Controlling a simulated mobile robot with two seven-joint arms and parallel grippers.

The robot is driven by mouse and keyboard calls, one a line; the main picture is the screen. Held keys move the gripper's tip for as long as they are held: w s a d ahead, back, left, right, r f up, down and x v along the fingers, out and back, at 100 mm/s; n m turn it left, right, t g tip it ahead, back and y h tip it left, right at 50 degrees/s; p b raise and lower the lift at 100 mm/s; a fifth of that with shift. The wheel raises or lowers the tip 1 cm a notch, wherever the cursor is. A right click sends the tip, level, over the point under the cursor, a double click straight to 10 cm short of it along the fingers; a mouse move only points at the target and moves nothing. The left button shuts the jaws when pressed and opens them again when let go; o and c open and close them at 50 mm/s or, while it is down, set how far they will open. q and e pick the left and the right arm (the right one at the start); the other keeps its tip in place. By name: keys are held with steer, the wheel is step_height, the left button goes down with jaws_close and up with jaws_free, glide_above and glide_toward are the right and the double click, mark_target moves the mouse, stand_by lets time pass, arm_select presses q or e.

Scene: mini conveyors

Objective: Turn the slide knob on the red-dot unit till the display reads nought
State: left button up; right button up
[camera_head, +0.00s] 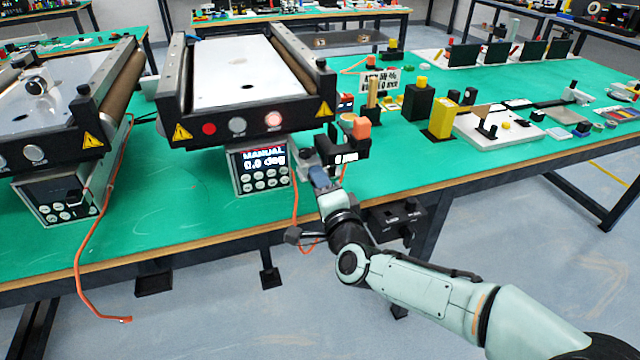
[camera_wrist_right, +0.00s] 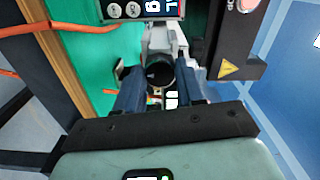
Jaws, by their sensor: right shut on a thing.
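The red-dot unit (camera_head: 245,75) is the middle conveyor, with a red dot (camera_head: 208,128) on its black front. Its control panel screen (camera_head: 262,160) shows "MANUAL" and a line in deg that looks like 0.0. A small black display (camera_head: 345,157) at its right front corner shows a figure in mm; the digit is too small to be sure of. My right gripper (camera_head: 318,172) is at that corner, beside the panel. In the right wrist view, its blue fingers (camera_wrist_right: 159,82) are shut on the round dark slide knob (camera_wrist_right: 160,72). The fingers mostly hide the knob in the head view.
Another conveyor (camera_head: 65,100) with its own panel stands at the left. An orange cable (camera_head: 100,240) hangs over the table's front edge. Yellow and black blocks (camera_head: 440,118) and a white board (camera_head: 500,128) lie to the right. The green tabletop (camera_head: 200,220) is clear in front.

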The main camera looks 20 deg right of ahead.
steer(key=shift+f, duration=0.25)
steer(key=o, duration=0.9)
steer(key=shift+o, duration=0.7)
steer(key=shift+s+r, duration=0.1)
steer(key=shift+r, duration=0.05)
arm_select(q)
steer(key=w, duration=0.1)
steer(key=w+r+p, duration=0.1)
steer(key=w+t, duration=0.1)
steer(key=shift+w+d+r+p, duration=0.15)
steer(key=shift+d+r+p, duration=0.1)
steer(key=shift+p, duration=0.1)
arm_select(e)
steer(key=s, duration=1.3)
steer(key=shift+s+d, duration=0.2)
steer(key=shift+d, duration=0.05)
